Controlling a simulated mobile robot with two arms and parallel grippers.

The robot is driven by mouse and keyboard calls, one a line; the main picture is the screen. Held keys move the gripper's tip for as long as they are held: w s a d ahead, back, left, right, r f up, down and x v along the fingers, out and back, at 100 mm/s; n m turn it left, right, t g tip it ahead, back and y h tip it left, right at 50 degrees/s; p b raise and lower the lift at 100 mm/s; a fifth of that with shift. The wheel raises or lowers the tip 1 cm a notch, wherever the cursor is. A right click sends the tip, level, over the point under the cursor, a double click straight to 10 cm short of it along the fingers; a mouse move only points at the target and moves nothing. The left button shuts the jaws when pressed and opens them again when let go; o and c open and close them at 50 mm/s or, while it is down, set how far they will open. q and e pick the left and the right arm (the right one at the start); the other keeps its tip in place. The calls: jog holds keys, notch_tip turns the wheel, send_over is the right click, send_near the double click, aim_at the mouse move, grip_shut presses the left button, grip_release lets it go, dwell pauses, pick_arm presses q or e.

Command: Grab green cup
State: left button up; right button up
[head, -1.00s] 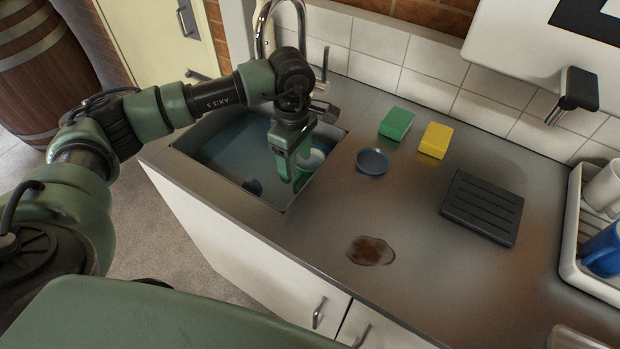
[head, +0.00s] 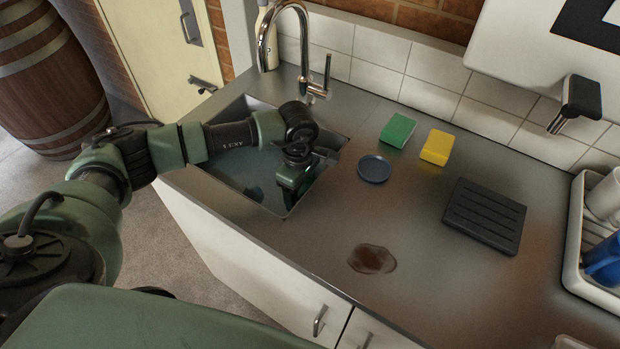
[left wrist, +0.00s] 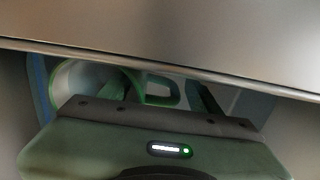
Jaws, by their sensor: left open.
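The green cup (left wrist: 75,88) shows in the left wrist view, with a green rim, a pale inside and a green handle (left wrist: 162,90) on its right. It is in the sink (head: 240,170). In the head view I cannot make it out behind my left arm. My left gripper (head: 288,200) is open and lowered into the sink. In the left wrist view the handle appears between its two fingers (left wrist: 160,92), which are partly hidden by the gripper body. I cannot tell whether they touch the cup. My right gripper is not in view.
The steel counter (head: 310,265) has a green sponge (head: 398,130), a yellow sponge (head: 436,148), a blue dish (head: 374,169), a black ridged mat (head: 485,215) and a brown spill (head: 371,258). A tap (head: 285,15) stands behind the sink. A white rack (head: 574,240) with mugs is at right.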

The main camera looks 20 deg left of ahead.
pick_arm(q)
grip_shut()
jog(key=shift+r, duration=0.1)
